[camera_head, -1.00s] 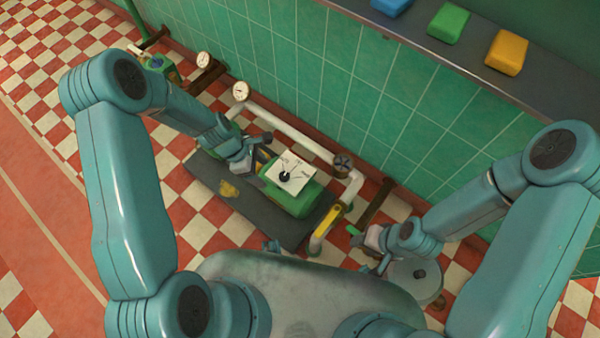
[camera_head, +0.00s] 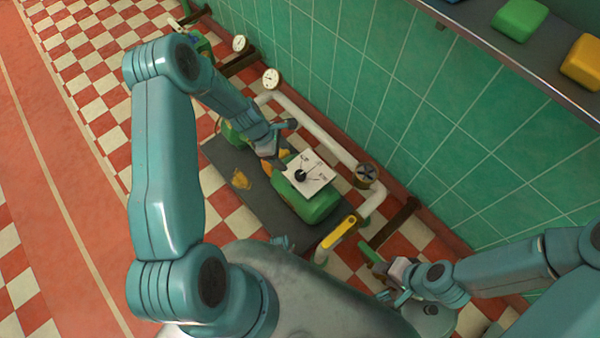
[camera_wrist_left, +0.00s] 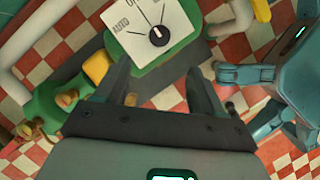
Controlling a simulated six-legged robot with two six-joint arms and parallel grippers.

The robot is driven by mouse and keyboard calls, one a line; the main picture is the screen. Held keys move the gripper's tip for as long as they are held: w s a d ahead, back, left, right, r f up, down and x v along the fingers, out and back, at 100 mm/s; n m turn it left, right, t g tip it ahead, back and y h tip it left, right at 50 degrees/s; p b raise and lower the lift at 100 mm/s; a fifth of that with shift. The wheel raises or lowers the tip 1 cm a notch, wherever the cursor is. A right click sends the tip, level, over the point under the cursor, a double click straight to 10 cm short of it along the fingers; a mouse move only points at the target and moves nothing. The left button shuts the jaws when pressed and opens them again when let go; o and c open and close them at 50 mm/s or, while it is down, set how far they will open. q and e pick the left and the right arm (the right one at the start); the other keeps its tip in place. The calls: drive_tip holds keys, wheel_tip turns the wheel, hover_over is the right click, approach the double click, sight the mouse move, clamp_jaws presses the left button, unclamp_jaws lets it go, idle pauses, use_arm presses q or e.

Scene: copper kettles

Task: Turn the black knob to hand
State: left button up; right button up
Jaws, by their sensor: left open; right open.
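The black knob (camera_head: 300,175) sits on a white label plate (camera_head: 318,184) on top of a green box (camera_head: 312,208). In the left wrist view the knob (camera_wrist_left: 159,36) is just beyond my fingertips, and the plate reads AUTO on its left side. The other lettering is partly cut off, so I cannot tell which mark the knob points to. My left gripper (camera_head: 286,146) is open and empty beside the plate, apart from the knob. Its fingers (camera_wrist_left: 158,72) are spread in the left wrist view. My right gripper (camera_head: 380,272) is open, low at the right, away from the knob.
A yellow-handled lever (camera_head: 340,232) stands in front at the right. A dark mat (camera_head: 240,165) lies under the box. A shelf (camera_head: 490,45) holds coloured blocks.

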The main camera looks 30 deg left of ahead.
sight(300, 174)
use_arm(q)
drive_tip(key=b+x, duration=0.3)
drive_tip(key=x, duration=1)
drive_tip(key=shift+b, duration=0.3)
drive_tip(key=shift+d, duration=0.1)
drive_tip(key=c, duration=1.1)
